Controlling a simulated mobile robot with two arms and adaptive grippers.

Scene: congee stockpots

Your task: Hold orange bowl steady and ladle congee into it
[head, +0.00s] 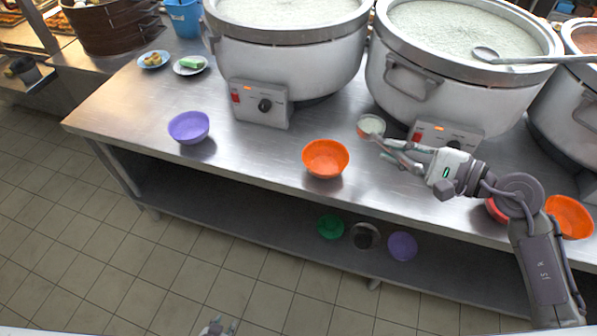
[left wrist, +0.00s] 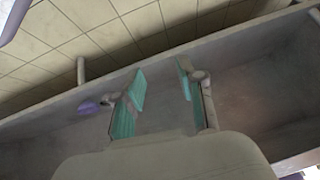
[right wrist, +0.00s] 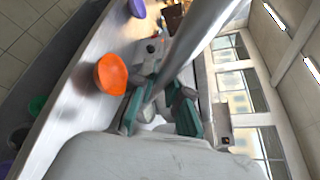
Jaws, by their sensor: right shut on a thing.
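The orange bowl (head: 326,158) stands upright on the steel counter near its front edge; it also shows in the right wrist view (right wrist: 111,73). My right gripper (head: 382,145) is to the right of the bowl, apart from it. It is shut on the metal handle of a ladle (right wrist: 193,42). The ladle's round cup (head: 370,126), with white congee in it, is just beyond the gripper, right of the bowl. My left gripper (head: 218,329) is low at the bottom edge of the head view, far from the bowl. Its fingers are apart and empty in the left wrist view (left wrist: 162,88).
Two large congee stockpots (head: 285,60) (head: 400,95) stand behind the bowl; another ladle (head: 487,54) lies across the right one. A purple bowl (head: 188,127) is left, another orange bowl (head: 570,217) far right. Several bowls sit on the lower shelf (head: 280,222).

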